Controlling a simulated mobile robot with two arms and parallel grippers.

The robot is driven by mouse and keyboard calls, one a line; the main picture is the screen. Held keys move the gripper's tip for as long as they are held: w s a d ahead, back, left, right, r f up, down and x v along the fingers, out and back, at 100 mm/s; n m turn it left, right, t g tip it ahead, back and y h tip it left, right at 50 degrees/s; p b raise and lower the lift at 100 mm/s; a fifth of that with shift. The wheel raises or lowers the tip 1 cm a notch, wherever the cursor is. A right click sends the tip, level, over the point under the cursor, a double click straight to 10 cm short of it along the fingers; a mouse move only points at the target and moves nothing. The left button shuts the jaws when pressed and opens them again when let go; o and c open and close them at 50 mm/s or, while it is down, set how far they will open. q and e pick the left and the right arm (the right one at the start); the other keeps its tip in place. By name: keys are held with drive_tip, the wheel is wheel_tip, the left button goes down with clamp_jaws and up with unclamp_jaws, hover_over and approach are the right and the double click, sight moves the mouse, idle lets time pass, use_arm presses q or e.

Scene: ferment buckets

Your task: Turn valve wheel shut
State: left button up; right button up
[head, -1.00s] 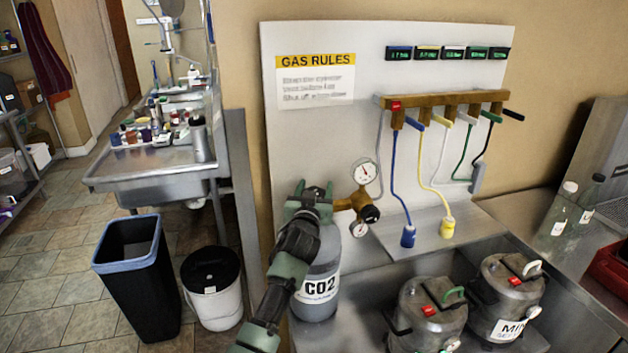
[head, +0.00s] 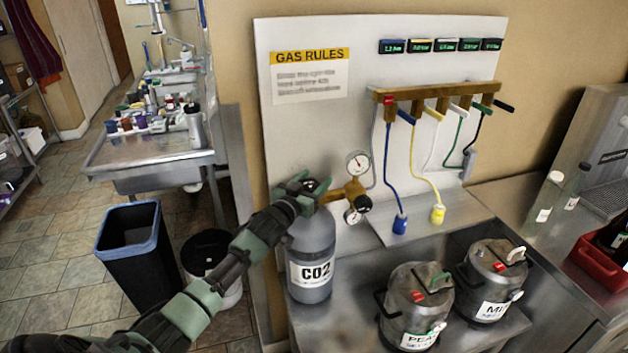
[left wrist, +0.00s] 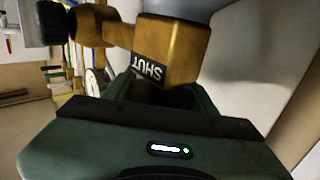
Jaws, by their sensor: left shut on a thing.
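The grey CO2 cylinder (head: 312,245) stands upright on the steel counter, with a brass valve and regulator (head: 345,193) at its top. Two round gauges (head: 358,163) sit on the regulator. My left gripper (head: 303,188) is at the top of the cylinder, shut on the valve wheel, which is mostly hidden by the fingers. In the left wrist view, the brass valve body (left wrist: 178,42) with a black "SHUT" label (left wrist: 148,70) is close beyond my green gripper. How far the wheel is turned cannot be told. My right gripper is not in view.
Two metal kegs (head: 415,305) stand on the counter to the right of the cylinder. A manifold (head: 437,97) with coloured levers and hoses hangs on the white board. A "GAS RULES" sign (head: 311,76) is at its left. A black bin (head: 135,255) stands on the floor.

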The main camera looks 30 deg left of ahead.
use_arm(q)
drive_tip(key=o, duration=1.4)
drive_tip(key=shift+s, duration=0.15)
drive_tip(key=shift+s+f, duration=0.15)
drive_tip(key=shift+s, duration=0.15)
drive_tip(key=s+b, duration=0.1)
drive_tip(key=s, duration=0.6)
drive_tip(key=shift+d+b, duration=0.2)
drive_tip(key=shift+b, duration=0.2)
